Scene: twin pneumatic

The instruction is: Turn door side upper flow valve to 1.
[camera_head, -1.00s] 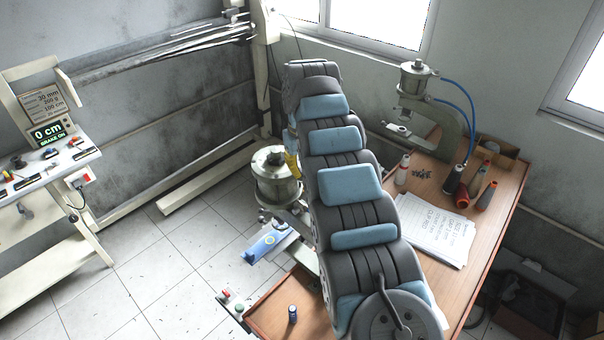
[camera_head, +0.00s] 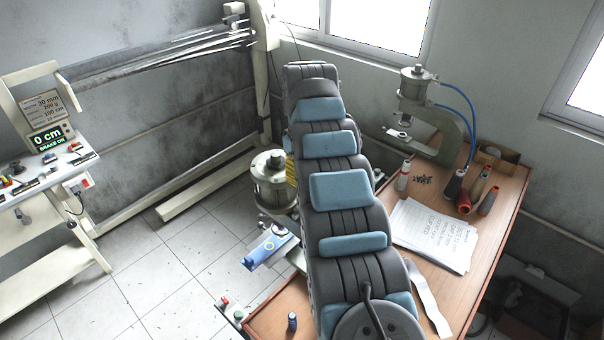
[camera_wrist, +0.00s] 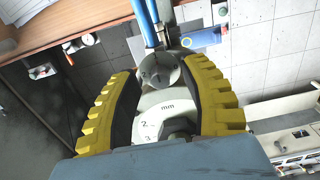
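In the wrist view my gripper (camera_wrist: 160,70) is open, with its two yellow ribbed fingers spread wide apart. Between and beyond them are a grey round cylinder-like part (camera_wrist: 158,72) with blue tubes behind it, and a pale part (camera_wrist: 152,124) marked "mm", "2" and "3". In the head view my arm hides most of the gripper; a yellow sliver shows beside the left press (camera_head: 271,185).
A second press (camera_head: 440,125) with a blue hose stands on the wooden table (camera_head: 500,215), with papers (camera_head: 436,235) and bottles. A control stand (camera_head: 45,200) reading "0 cm" and "BRAKE ON" is at left. Floor is clear between.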

